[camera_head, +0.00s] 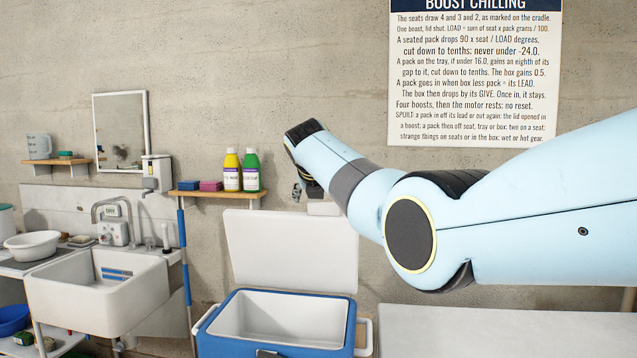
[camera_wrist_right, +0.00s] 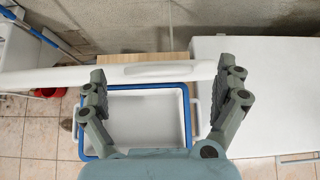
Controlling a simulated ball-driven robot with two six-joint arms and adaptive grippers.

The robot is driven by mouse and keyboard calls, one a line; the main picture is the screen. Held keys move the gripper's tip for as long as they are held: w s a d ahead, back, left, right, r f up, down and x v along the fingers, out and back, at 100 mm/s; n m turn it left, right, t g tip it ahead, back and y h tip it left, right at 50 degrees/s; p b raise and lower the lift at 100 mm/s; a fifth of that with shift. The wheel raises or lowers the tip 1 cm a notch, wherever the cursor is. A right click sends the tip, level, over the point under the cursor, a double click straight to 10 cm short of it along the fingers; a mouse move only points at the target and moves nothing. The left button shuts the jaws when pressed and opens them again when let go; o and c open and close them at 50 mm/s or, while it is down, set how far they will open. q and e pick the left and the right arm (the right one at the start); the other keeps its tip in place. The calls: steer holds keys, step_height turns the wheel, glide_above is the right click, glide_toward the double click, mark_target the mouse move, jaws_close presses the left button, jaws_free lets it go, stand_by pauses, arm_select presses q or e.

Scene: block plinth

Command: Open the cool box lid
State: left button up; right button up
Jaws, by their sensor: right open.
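The cool box (camera_head: 230,338) is blue with a white inside, and it stands low in the middle of the head view. Its white lid (camera_head: 290,250) is up, leaning back behind the open, empty-looking box. In the right wrist view the lid's edge (camera_wrist_right: 60,76) runs across near my fingertips, with the box's blue rim (camera_wrist_right: 187,115) below. My right gripper (camera_wrist_right: 162,70) is open, its fingers spread along that edge; I cannot tell whether they touch it. In the head view the right gripper (camera_head: 309,188) is small and mostly hidden by its wrist. My left gripper is not in view.
A white sink (camera_head: 98,300) stands at the left. A wooden shelf (camera_head: 217,193) with a yellow and a green bottle is on the wall behind the lid. A white surface (camera_head: 500,332) lies right of the box. A printed sign (camera_head: 474,75) hangs above.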

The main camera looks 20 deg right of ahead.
steer(key=v, duration=0.8)
steer(key=shift+s, duration=0.2)
